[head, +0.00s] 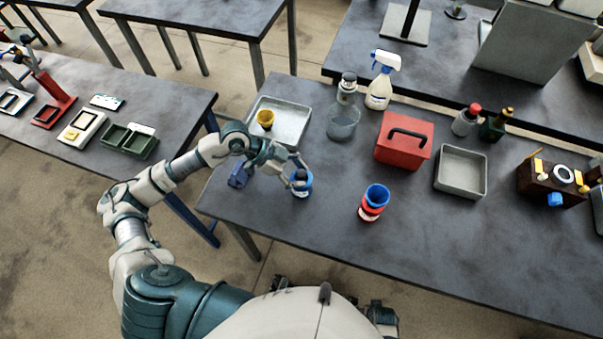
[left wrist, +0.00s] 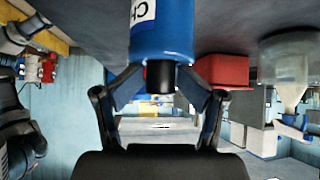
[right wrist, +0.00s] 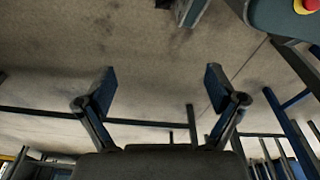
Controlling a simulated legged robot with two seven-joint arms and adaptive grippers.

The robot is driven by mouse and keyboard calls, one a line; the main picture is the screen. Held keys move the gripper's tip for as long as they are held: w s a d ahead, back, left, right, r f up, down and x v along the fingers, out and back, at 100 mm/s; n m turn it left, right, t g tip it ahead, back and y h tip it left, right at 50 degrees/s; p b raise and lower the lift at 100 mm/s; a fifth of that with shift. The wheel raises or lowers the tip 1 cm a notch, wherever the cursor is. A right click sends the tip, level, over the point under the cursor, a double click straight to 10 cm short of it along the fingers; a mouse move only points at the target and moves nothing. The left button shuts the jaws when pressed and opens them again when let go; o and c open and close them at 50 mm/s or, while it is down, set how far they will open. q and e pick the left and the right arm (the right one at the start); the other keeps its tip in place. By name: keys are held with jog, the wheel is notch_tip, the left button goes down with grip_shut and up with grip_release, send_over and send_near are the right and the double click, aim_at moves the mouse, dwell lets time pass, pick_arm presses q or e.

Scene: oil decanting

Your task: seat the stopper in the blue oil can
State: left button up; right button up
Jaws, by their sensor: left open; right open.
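The blue oil can (head: 303,192) stands on the near left part of the dark table. In the left wrist view, which is upside down, the blue can (left wrist: 162,42) shows a white label. A black stopper (left wrist: 160,78) sticks out at its top end; how deep it sits I cannot tell. My left gripper (head: 299,176) is at the can's top. In its wrist view the left gripper's open fingers (left wrist: 162,85) lie on either side of the stopper, with gaps between them and it. My right gripper (right wrist: 158,90) is open and empty, with floor behind it.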

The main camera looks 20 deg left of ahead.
pick_arm(q)
jog(key=shift+s+a+f, duration=0.1)
jog(key=shift+a+f, duration=0.3)
jog(key=shift+f, duration=0.1)
pick_arm(e)
jog(key=shift+w+a+r, duration=0.1)
jog(key=shift+w+a, duration=0.1)
pick_arm(q)
jog(key=shift+r, duration=0.35)
jog(key=v, duration=0.3)
jog(key=shift+w+d+r, duration=0.15)
jog(key=shift+w+d, duration=0.05)
jog(key=shift+w, duration=0.1)
jog(key=v, duration=0.9)
jog(key=shift+r+p, duration=0.35)
jog(key=shift+r, duration=0.1)
pick_arm(e)
jog(key=shift+s+f, duration=0.25)
jog(key=shift+f, duration=0.35)
pick_arm(q)
jog(key=shift+s+a, duration=0.1)
jog(key=shift+a, duration=0.05)
pick_arm(e)
jog(key=shift+s, duration=0.3)
